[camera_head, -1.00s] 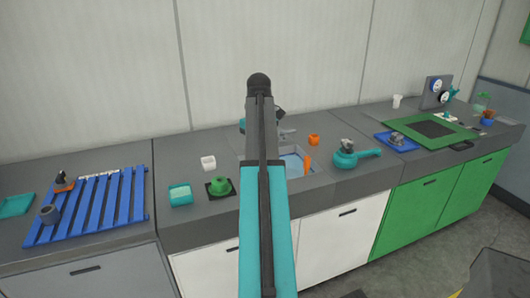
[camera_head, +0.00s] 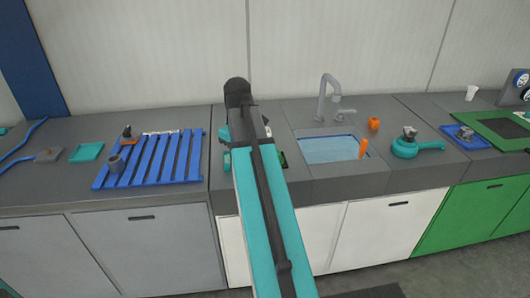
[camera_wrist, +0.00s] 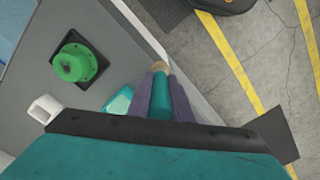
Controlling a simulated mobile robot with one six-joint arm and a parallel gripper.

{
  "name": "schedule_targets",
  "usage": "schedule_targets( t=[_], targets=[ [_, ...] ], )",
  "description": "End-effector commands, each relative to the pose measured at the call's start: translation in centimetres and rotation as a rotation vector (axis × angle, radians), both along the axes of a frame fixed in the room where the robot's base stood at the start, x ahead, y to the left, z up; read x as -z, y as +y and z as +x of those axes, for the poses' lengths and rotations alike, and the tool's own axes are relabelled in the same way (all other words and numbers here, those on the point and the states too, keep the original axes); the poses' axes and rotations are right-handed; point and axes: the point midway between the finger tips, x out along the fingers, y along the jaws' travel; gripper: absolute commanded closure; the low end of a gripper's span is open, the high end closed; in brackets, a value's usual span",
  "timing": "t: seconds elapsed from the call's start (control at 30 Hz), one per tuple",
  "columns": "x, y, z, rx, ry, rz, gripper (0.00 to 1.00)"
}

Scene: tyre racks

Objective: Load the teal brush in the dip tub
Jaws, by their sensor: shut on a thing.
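My gripper (camera_wrist: 161,78) shows in the wrist view, shut on the teal brush (camera_wrist: 161,100), whose pale tip shows between the fingertips. It is over the counter's front edge, with floor beyond. A small teal tub (camera_wrist: 118,102), which may be the dip tub, stands on the counter left of the fingers, partly hidden by them and my wrist. In the head view my arm hides the gripper, the brush and most of that tub.
A green round piece on a black pad (camera_wrist: 75,62) and a white cup (camera_wrist: 44,107) are near the tub. The sink (camera_head: 335,150) holds an orange item (camera_head: 363,148).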

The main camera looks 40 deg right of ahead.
Motion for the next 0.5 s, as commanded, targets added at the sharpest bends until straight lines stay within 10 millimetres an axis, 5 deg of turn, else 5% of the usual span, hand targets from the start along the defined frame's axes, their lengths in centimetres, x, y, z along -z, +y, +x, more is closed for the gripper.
schedule_targets(
  t=[0.5],
  targets=[
    [3.0, 12.9, 5.7, -0.184, 0.000, 0.000, 1.00]
  ],
)
